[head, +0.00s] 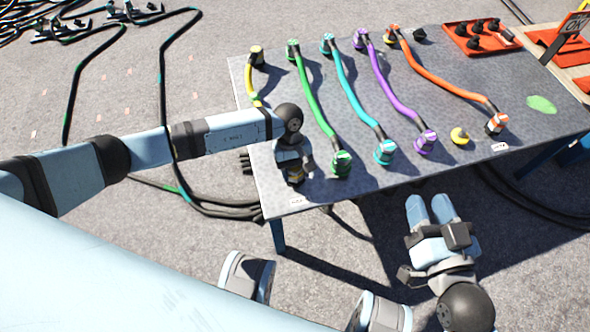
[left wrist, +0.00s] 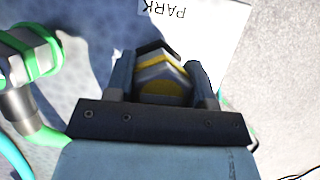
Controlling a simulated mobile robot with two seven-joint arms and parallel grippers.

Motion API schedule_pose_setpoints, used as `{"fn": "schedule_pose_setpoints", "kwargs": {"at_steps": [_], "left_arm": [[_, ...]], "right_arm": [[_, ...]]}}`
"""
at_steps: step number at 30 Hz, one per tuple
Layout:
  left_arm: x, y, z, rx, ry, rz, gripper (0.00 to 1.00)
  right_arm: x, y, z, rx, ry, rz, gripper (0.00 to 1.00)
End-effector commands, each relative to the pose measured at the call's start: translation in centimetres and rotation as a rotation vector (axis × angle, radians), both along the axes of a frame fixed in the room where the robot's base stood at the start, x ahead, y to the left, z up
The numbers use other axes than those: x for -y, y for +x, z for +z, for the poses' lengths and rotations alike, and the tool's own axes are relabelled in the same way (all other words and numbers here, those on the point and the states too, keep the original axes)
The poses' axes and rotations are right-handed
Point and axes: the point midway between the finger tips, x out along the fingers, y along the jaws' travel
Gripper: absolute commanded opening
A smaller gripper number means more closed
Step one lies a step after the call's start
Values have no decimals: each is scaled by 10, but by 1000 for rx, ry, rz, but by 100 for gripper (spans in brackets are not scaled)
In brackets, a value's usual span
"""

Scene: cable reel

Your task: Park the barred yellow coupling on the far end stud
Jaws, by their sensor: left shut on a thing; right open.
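My left gripper (head: 295,175) is shut on the yellow coupling (head: 296,180) at the near left corner of the table. The yellow cable (head: 253,90) runs from the far left coupling (head: 257,55) and passes behind my left arm. Bars on the held coupling are too small to make out. No stud shows clearly under it; the gripper hides that spot. My right gripper (head: 431,206) is open and empty, off the table's near edge.
Green (head: 342,163), teal (head: 384,152), purple (head: 426,141) and orange (head: 496,123) couplings stand along the near side of the table (head: 330,190). A red tray (head: 457,40) stands at back right.

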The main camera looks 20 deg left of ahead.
Motion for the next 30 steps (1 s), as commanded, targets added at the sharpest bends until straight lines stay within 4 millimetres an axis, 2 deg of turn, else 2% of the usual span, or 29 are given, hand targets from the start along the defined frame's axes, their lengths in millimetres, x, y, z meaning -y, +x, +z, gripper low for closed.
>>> {"fn": "schedule_pose_setpoints", "kwargs": {"at_steps": [30], "left_arm": [[0,0,-5,1,1,0,20]], "right_arm": [[1,-1,-15,-5,-2,-1,43]]}}
